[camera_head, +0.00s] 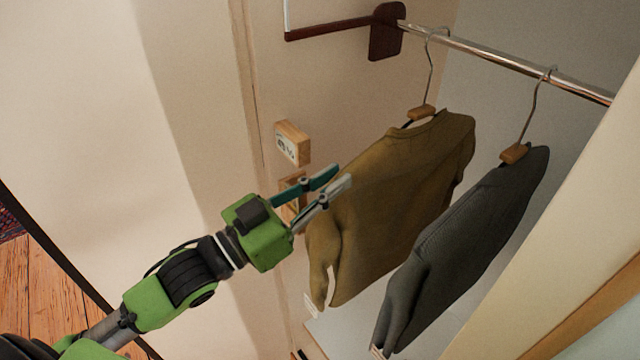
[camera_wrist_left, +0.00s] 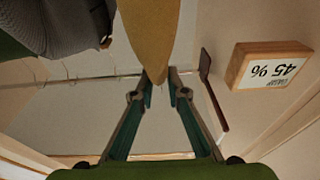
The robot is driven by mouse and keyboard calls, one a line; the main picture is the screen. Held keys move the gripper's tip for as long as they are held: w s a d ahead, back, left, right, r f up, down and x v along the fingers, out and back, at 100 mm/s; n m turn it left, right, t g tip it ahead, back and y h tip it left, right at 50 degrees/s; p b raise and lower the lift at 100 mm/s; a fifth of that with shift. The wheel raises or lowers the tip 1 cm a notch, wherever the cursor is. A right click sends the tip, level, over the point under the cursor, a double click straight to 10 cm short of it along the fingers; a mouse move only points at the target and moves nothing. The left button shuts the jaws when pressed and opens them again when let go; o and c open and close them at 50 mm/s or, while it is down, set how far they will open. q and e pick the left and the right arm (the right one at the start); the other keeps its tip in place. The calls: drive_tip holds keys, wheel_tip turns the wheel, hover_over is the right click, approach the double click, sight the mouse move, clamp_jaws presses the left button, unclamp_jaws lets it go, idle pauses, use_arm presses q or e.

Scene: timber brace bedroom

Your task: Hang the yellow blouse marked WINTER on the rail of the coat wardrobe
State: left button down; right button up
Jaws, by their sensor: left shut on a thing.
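A mustard-yellow blouse (camera_head: 400,205) hangs on a hanger in the wardrobe in the head view. Its hook meets the metal rail (camera_head: 500,58) near the rail's left end and appears to be over it. A small white tag shows at its lower left; its writing cannot be read. My left gripper (camera_head: 341,180) is at the blouse's left edge and is shut on it. In the left wrist view the yellow blouse (camera_wrist_left: 152,35) narrows to an edge between the fingertips (camera_wrist_left: 160,85). My right gripper is not in view.
A dark grey garment (camera_head: 465,250) hangs to the right of the blouse, with a gap between them. A wooden block with a label (camera_head: 292,143) is on the left panel, close above my gripper. A dark red bracket (camera_head: 386,30) is at the rail's left end.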

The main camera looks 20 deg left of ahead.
sight(357, 177)
use_arm(q)
drive_tip(key=shift+x, duration=1.1)
drive_tip(key=shift+f+x, duration=0.2)
drive_tip(key=shift+x, duration=0.6)
drive_tip(key=shift+f+x, duration=0.15)
drive_tip(key=shift+x, duration=0.7)
drive_tip(key=shift+w+d+f, duration=0.1)
drive_tip(key=shift+d+f, duration=0.1)
drive_tip(key=shift+f, duration=0.15)
drive_tip(key=shift+f+b, duration=0.55)
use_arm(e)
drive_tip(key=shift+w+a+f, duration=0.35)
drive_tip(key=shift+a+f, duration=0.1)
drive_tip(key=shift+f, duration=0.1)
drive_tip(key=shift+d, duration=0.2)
